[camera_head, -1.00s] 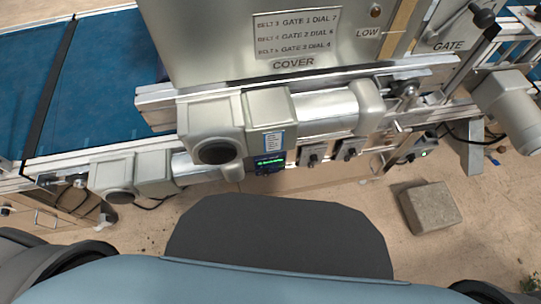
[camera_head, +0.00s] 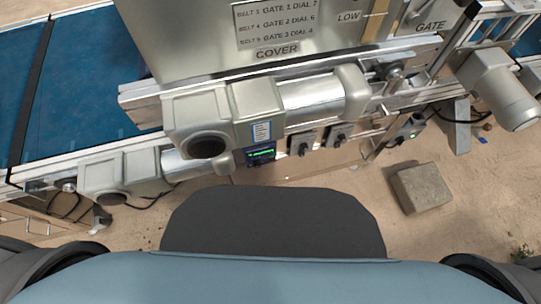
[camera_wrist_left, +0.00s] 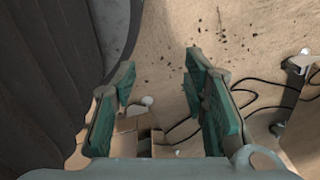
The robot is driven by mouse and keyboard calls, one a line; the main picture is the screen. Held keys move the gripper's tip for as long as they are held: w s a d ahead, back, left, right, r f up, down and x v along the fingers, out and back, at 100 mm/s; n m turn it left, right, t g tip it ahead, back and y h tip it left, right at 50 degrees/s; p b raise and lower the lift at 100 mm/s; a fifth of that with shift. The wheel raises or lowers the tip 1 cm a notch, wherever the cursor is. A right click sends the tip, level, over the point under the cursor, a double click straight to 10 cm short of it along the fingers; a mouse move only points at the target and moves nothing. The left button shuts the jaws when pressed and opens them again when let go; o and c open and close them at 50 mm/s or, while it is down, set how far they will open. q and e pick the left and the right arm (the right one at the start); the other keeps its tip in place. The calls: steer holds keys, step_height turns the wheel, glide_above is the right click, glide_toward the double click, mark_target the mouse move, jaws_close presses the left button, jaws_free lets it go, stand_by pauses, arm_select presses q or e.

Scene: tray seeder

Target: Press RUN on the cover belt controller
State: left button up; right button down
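The cover belt controller (camera_head: 260,155) is a small blue box with a lit green display. It hangs below the belt frame, under the COVER hopper (camera_head: 190,35), just right of a round dark motor opening. Its buttons are too small to read from here. In the left wrist view my left gripper (camera_wrist_left: 160,75) is open and empty, with its green-padded fingers apart above the floor. The controller cannot be made out in that view. Neither gripper shows in the head view, and my right gripper is not seen at all.
Two grey switch boxes (camera_head: 318,141) sit right of the controller, and another box with a green light (camera_head: 407,130) is farther right. A grey motor housing (camera_head: 240,105) projects beside the controller. A stone-like block (camera_head: 421,188) lies on the floor. Cables (camera_wrist_left: 250,95) run along the floor.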

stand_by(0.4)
arm_select(q)
jaws_close()
stand_by(1.2)
